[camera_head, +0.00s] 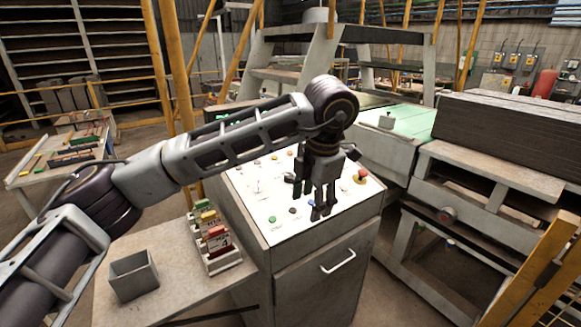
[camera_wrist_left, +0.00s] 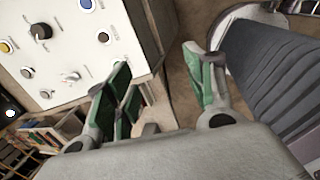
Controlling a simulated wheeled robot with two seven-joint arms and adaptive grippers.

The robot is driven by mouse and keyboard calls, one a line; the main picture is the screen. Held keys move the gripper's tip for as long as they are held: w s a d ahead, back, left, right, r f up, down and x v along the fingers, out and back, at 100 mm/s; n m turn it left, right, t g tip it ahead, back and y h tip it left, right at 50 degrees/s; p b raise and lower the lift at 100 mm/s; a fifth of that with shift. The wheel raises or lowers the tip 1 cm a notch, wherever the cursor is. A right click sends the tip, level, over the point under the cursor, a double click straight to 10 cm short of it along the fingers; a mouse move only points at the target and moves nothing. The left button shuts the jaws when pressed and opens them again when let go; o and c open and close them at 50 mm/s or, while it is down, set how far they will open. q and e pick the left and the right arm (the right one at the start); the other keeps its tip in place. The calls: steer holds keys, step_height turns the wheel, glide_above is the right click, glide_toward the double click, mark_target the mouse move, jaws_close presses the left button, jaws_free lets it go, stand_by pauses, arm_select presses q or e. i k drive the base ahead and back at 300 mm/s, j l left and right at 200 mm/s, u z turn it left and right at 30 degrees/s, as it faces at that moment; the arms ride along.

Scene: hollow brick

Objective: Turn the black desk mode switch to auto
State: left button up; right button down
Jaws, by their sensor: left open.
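The control desk has a white sloped panel (camera_head: 252,203) with several buttons and knobs. In the left wrist view, a black knob (camera_wrist_left: 40,31) that looks like the mode switch sits on the panel (camera_wrist_left: 62,48) at the upper left. Its setting and labels are too small to read. I cannot single it out surely in the head view. My left gripper (camera_head: 322,211) hangs over the panel, fingers down, and hides part of it. Its green-padded fingers (camera_wrist_left: 160,78) are apart with nothing between them, and the black knob is off to their left. My right gripper is out of view.
A side table (camera_head: 185,296) at the desk's left holds a grey open box (camera_head: 134,277) and a rack of coloured items (camera_head: 216,240). A red-topped button (camera_head: 361,176) stands up at the panel's right. Grey machinery (camera_head: 470,190) stands to the right.

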mark_target(289, 176)
steer(key=i, duration=0.85)
